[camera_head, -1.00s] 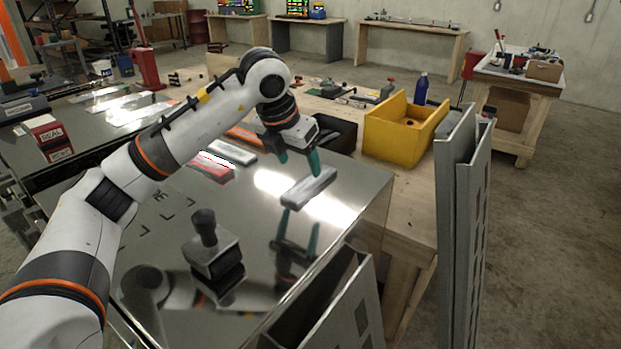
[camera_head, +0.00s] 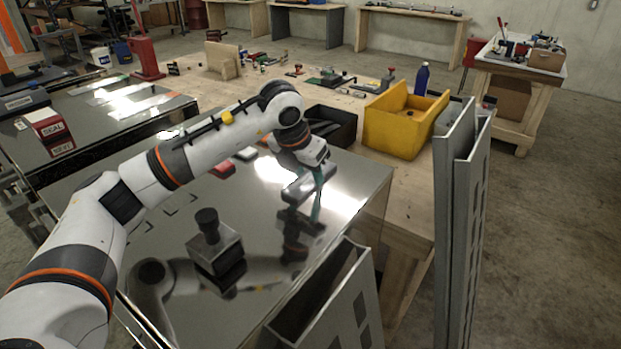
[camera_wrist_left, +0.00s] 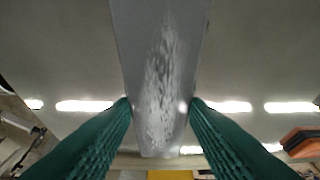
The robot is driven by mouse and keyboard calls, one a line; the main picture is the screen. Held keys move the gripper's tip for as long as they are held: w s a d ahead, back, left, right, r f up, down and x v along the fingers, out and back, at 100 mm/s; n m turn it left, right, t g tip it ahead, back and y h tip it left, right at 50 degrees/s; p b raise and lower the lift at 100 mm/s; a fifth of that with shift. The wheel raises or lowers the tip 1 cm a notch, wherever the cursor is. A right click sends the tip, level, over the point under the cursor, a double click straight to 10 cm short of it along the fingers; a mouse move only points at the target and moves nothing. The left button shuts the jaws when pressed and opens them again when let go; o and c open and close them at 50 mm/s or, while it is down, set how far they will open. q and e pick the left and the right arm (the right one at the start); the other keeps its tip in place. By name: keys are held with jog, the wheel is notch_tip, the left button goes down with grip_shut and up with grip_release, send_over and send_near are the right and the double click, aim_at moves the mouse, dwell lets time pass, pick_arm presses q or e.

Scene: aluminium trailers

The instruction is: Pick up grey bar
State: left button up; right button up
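The grey bar (camera_head: 300,190) is a long flat piece above or on the shiny metal top at centre right. I cannot tell whether it is clear of the surface. My left gripper (camera_head: 317,180) is at it, with a green finger showing beside the bar. In the left wrist view the grey bar (camera_wrist_left: 160,75) runs down the middle, and the green fingertips of my left gripper (camera_wrist_left: 160,101) press in on its two long edges. The far finger is mostly hidden in the head view. My right gripper is not in view.
A grey block with a black knob (camera_head: 214,248) stands on the metal top. A yellow bin (camera_head: 400,135) and a black bin (camera_head: 333,128) are behind the bar. Tall aluminium panels (camera_head: 455,220) stand at right. A red piece (camera_head: 223,169) lies behind my arm.

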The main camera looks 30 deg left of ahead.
pick_arm(q)
jog(key=shift+c, duration=1.2)
jog(key=shift+r, duration=0.1)
